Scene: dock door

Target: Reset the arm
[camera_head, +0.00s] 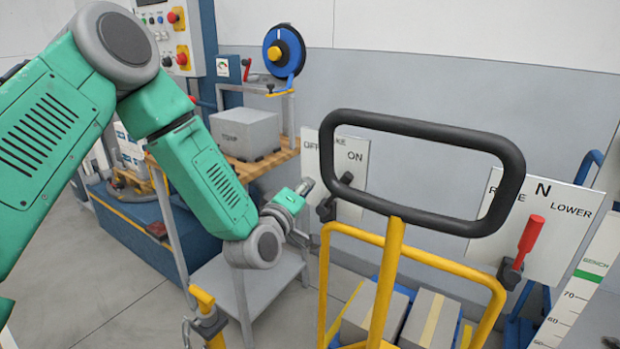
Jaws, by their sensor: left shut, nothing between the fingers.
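My green and grey left arm comes in from the left edge and bends down to a grey joint near the middle of the view. Its small left gripper (305,187) is just left of the OFF/ON panel (352,188). The gripper is shut and empty, and its fingers show only small. A dark lever (327,206) is at that panel, close to the gripper; I cannot tell whether they touch. My right gripper is not in view.
A yellow trolley frame (388,280) with a black handle (420,127) stands in front, over grey boxes (430,318). At right, a red-handled lever (530,240) is at a RAISE/LOWER panel (568,225). A grey box (246,132) sits on a wooden shelf behind my arm.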

